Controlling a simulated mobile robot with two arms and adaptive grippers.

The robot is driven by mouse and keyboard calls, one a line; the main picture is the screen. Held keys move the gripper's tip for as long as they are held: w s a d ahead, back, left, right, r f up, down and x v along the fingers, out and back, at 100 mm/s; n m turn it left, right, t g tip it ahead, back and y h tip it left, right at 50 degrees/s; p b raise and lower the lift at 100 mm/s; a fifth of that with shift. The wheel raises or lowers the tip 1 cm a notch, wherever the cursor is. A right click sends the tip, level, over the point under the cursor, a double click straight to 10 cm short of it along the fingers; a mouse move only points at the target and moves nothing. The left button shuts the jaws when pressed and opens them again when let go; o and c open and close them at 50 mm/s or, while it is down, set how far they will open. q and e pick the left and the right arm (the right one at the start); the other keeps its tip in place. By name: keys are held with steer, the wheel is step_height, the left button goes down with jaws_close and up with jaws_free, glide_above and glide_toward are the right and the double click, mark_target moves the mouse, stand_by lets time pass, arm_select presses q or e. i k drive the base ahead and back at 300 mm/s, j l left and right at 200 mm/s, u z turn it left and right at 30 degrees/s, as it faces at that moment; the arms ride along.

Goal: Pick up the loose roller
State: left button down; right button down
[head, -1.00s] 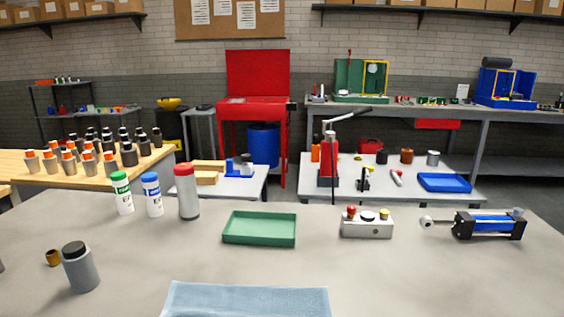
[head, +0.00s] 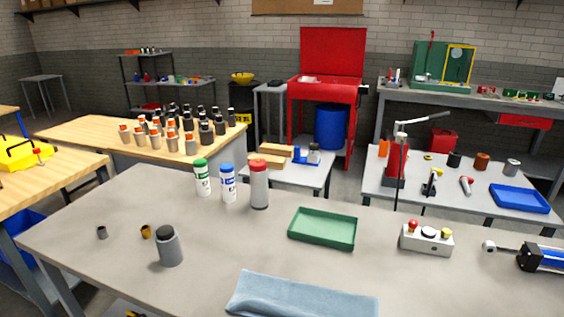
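A grey cylinder with a dark top (head: 169,246) stands upright and alone on the near grey table (head: 110,205), left of the blue cloth. It looks like the loose roller. Several similar grey cylinders with orange or black tops (head: 190,144) stand in rows on the wooden table behind. Neither of my grippers is in view.
A brass ring (head: 147,231) and a dark ring (head: 102,232) lie left of the grey cylinder. Two capped bottles (head: 228,183) and a red-topped cylinder (head: 259,184) stand behind it. A blue cloth (head: 300,296), green tray (head: 322,229) and button box (head: 426,239) lie to the right.

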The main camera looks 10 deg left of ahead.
mark_target(170, 253)
steer(key=u, duration=1.2)
